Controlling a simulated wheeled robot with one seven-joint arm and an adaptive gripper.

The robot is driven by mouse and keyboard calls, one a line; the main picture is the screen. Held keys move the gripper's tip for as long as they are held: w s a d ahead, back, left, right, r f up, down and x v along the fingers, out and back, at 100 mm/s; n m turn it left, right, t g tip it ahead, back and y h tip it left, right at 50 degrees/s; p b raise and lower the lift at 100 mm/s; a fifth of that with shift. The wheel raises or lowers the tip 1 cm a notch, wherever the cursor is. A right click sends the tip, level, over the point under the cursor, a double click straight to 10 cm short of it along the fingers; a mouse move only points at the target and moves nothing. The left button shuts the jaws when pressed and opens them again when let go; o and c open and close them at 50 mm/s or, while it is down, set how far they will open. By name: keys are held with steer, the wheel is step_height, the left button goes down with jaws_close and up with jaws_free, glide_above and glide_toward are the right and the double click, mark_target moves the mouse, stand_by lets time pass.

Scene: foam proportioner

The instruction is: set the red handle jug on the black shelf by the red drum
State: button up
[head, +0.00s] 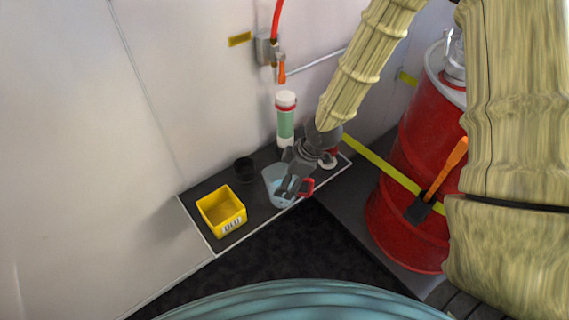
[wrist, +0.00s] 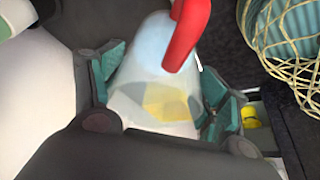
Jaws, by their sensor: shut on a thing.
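The red handle jug (head: 272,180) is a clear, pale blue jug at the right part of the black shelf (head: 262,207). Its red handle (head: 307,187) points right. My gripper (head: 291,183) is shut on the jug from above and the right. In the wrist view the jug (wrist: 150,80) sits between my two finger pads, with its red handle (wrist: 186,35) at the top. The jug's base is partly hidden, so I cannot tell whether it touches the shelf. The red drum (head: 400,205) stands right of the shelf.
A yellow bin (head: 222,211) and a small black cup (head: 244,168) stand on the shelf to the left. A white and green cylinder (head: 286,118) stands behind the jug. An orange-handled brush (head: 438,185) is at the drum. Bare shelf shows between bin and jug.

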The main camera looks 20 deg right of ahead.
steer(key=shift+w+d+f+p, duration=0.3)
steer(key=shift+w+d+f, duration=0.35)
steer(key=shift+w, duration=0.85)
steer(key=shift+w+d+f+p, duration=0.35)
steer(key=shift+w+f, duration=0.45)
steer(key=shift+w, duration=0.75)
steer(key=shift+w+d+f+p, duration=0.25)
steer(key=shift+w+d+f, duration=0.4)
steer(key=shift+w, duration=0.85)
steer(key=shift+a+f, duration=0.15)
steer(key=o, duration=1.2)
steer(key=shift+b+v, duration=0.3)
steer(key=shift+v, duration=5.75)
